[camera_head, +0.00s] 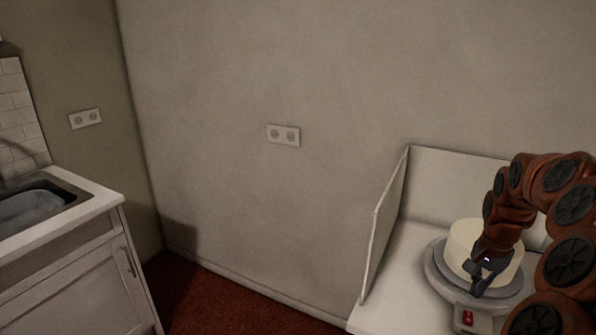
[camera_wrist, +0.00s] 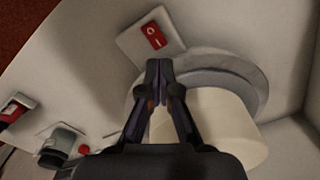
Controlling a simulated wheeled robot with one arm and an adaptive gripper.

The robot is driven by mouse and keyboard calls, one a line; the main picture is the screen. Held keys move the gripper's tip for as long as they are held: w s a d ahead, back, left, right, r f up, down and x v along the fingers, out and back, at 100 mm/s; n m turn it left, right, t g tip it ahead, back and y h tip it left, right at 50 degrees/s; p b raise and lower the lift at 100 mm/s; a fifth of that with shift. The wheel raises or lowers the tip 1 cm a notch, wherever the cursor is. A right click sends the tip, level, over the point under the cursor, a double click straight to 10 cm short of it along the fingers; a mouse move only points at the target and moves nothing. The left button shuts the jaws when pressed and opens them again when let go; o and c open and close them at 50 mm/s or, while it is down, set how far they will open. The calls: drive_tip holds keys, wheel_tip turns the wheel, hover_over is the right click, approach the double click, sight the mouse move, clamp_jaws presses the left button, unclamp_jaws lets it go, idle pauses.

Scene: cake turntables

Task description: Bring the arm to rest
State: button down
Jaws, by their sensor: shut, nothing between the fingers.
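My gripper (camera_head: 481,287) is at the lower right in the head view, in front of a cream-coloured cake (camera_head: 459,240) on a grey turntable (camera_head: 437,282). In the wrist view my gripper (camera_wrist: 159,66) is shut, its fingertips together with nothing between them. The cake (camera_wrist: 228,128) and the turntable (camera_wrist: 250,80) show behind and right of the fingers there. The fingertips appear close to the turntable's front edge; I cannot tell whether they touch it. A red rocker switch (camera_head: 467,317) sits on the turntable's base. It also shows in the wrist view (camera_wrist: 154,36).
The turntable stands on a white table (camera_head: 385,318) with upright white panels (camera_head: 385,225) at its left and back. Another red switch (camera_wrist: 14,112) and a grey round part (camera_wrist: 64,141) show at the wrist view's left. A sink counter (camera_head: 70,225) stands at far left, with red floor between.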

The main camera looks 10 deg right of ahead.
drive_tip(key=s+a+r+n+p, duration=0.1)
drive_tip(key=s+a+r+n, duration=0.25)
drive_tip(key=a, duration=0.65)
drive_tip(key=s+a+r+n+p, duration=0.1)
drive_tip(key=s+a+r+n, duration=0.2)
drive_tip(key=a, duration=0.7)
drive_tip(key=s+a+n+g, duration=0.1)
drive_tip(key=s+a+n, duration=0.2)
drive_tip(key=s+a, duration=0.3)
drive_tip(key=s+a+n+p, duration=0.1)
drive_tip(key=s+a+n, duration=0.3)
drive_tip(key=s, duration=0.7)
drive_tip(key=shift+s+a+f+g, duration=0.25)
drive_tip(key=shift+a+g, duration=0.15)
drive_tip(key=shift+a, duration=0.8)
drive_tip(key=shift+w, duration=0.1)
